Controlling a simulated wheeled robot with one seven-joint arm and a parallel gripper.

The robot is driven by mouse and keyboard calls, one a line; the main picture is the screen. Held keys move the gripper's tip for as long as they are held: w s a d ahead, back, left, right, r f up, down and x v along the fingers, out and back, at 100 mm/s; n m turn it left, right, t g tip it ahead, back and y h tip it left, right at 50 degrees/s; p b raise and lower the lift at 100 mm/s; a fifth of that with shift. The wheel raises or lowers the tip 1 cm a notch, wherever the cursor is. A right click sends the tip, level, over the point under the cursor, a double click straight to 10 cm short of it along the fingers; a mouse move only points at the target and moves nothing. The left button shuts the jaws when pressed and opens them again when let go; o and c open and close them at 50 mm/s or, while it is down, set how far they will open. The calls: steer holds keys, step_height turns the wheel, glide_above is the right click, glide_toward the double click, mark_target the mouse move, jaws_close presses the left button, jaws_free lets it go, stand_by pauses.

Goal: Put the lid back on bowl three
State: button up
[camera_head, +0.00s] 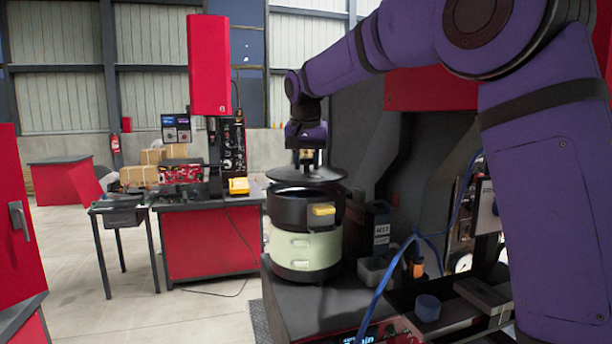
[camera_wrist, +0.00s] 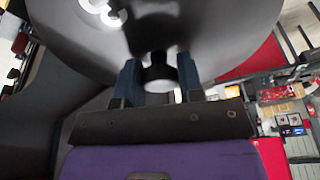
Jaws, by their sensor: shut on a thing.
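The lid (camera_head: 285,174) is a dark, thin disc with a knob on top. My gripper (camera_head: 308,158) points down and is shut on the lid's knob. In the wrist view the black knob sits between the two fingers of my gripper (camera_wrist: 159,78), and the lid (camera_wrist: 220,40) fills the upper part. The lid is roughly level over the black bowl (camera_head: 285,212), with a small gap at the front where the dark bowl opening shows. The bowl stands on a pale green feeder base (camera_head: 300,250). Which number it bears cannot be read.
A yellow block (camera_head: 322,209) sticks out at the bowl's front. A dark labelled box (camera_head: 381,235) and grey bin (camera_head: 372,270) stand close at the right, with a blue hose (camera_head: 385,283). A red workbench (camera_head: 205,245) stands apart at the left.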

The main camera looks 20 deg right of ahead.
mark_target(306, 166)
steer(key=shift+w, duration=0.55)
steer(key=shift+f, duration=1.75)
steer(key=shift+f, duration=0.1)
steer(key=o, duration=1.1)
steer(key=shift+f, duration=0.1)
steer(key=v, duration=1.2)
steer(key=s+d+n, duration=0.1)
steer(key=s+d, duration=0.3)
steer(key=s, duration=0.7)
steer(key=s+d+f+n+t, duration=0.1)
steer(key=s+f, duration=0.4)
steer(key=s, duration=0.4)
steer(key=s+d+f+n, duration=0.1)
steer(key=s+f, duration=0.4)
steer(key=s, duration=0.4)
steer(key=s+d+f+n+t+y, duration=0.1)
steer(key=s+d+f, duration=0.1)
steer(key=s+f, duration=0.4)
steer(key=shift+s+d+t, duration=0.1)
steer(key=shift+s+t, duration=0.2)
steer(key=shift+s, duration=1.35)
